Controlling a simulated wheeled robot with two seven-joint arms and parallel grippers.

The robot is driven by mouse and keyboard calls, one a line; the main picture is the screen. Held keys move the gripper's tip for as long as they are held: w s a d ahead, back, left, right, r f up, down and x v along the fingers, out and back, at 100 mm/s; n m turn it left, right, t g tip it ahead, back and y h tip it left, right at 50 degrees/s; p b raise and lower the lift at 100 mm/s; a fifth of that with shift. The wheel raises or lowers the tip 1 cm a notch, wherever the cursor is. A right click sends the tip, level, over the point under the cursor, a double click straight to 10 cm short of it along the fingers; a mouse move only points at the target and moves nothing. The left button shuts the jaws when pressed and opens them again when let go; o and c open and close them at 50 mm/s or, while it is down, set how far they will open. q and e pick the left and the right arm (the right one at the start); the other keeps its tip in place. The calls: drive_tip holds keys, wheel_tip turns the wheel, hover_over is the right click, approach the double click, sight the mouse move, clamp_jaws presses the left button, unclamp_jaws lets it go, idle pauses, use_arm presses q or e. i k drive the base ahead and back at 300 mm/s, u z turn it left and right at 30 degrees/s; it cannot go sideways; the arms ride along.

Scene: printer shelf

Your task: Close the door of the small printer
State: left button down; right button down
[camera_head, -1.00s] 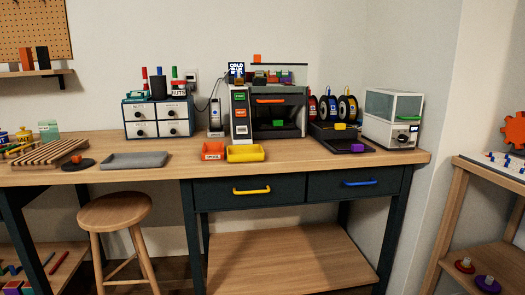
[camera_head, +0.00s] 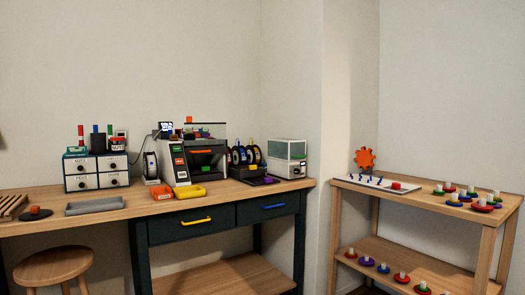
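A printer (camera_head: 179,165) with a light front panel of coloured buttons stands on the workbench. A dark front part with an orange handle (camera_head: 201,152) spans its upper front, and a green block (camera_head: 205,169) shows below it. A smaller white boxy machine (camera_head: 288,151) with a see-through front stands at the bench's right end, with a small dark display low on its front. I cannot tell which of the two is the small printer, or how far either door stands open. Neither of my grippers is in view.
Filament spools (camera_head: 252,153) and a dark tray (camera_head: 258,181) stand between the two machines. A stool (camera_head: 54,266) stands at left. A wooden shelf (camera_head: 484,218) with pegs stands at right.

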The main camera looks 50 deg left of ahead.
sight(207, 136)
drive_tip(key=u, duration=0.05)
drive_tip(key=i, duration=1.45)
drive_tip(key=u, duration=1.15)
drive_tip(key=i, duration=1.2)
drive_tip(key=u, duration=1.45)
drive_tip(key=i, duration=0.2)
drive_tip(key=u, duration=0.3)
